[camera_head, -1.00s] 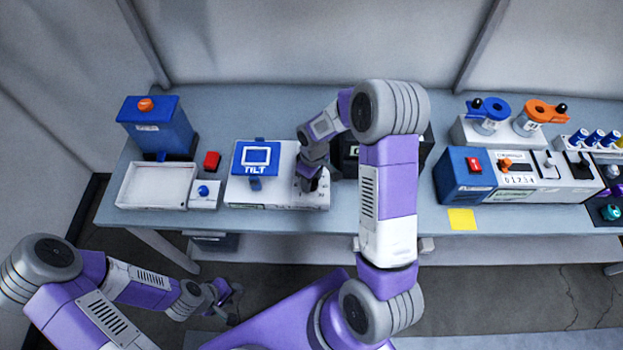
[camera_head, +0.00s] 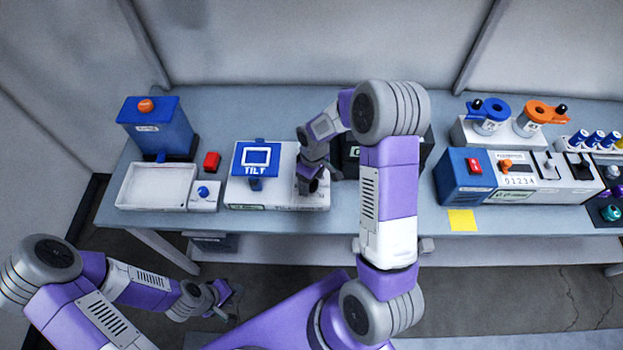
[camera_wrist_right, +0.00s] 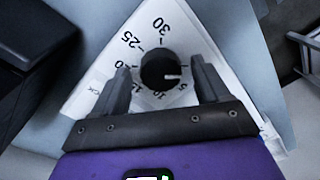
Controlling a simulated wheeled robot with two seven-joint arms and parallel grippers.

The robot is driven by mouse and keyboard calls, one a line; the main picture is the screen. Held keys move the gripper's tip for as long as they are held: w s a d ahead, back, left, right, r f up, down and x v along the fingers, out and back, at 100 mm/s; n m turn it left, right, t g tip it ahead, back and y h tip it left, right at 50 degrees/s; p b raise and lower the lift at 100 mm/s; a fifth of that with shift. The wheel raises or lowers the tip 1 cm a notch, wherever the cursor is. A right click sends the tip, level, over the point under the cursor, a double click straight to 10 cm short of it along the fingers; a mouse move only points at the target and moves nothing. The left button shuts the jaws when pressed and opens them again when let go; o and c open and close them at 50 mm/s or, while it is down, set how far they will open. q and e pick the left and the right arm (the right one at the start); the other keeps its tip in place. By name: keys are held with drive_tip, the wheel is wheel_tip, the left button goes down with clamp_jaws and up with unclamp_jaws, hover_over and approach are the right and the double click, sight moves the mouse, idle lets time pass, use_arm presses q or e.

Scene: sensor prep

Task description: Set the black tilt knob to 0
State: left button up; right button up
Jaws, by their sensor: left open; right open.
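The white tilt unit (camera_head: 240,191) stands on the bench with a blue TILT sign (camera_head: 256,160). My right gripper (camera_head: 309,187) is over its right part and hides the knob in the head view. In the right wrist view the black tilt knob (camera_wrist_right: 160,70) sits on a dial plate (camera_wrist_right: 190,36) with numbers 30 and 25 legible. Its white pointer line points right, close to what looks like the 5. My right gripper (camera_wrist_right: 160,72) is open, one finger on each side of the knob; contact cannot be told. My left gripper (camera_head: 222,300) is open, low in front of the bench.
Left of the unit are a white tray (camera_head: 125,200), a red button (camera_head: 212,161) and a blue-button box (camera_head: 204,195). A black box (camera_head: 349,150) stands close right of my right gripper. Switch boxes (camera_head: 515,180) are further right. Bench (camera_head: 400,215) front edge is mostly clear.

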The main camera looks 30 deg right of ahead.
drive_tip(key=r, duration=0.7)
drive_tip(key=shift+w+d+r, duration=0.1)
drive_tip(key=shift+d+r, duration=0.1)
drive_tip(key=shift+r, duration=0.05)
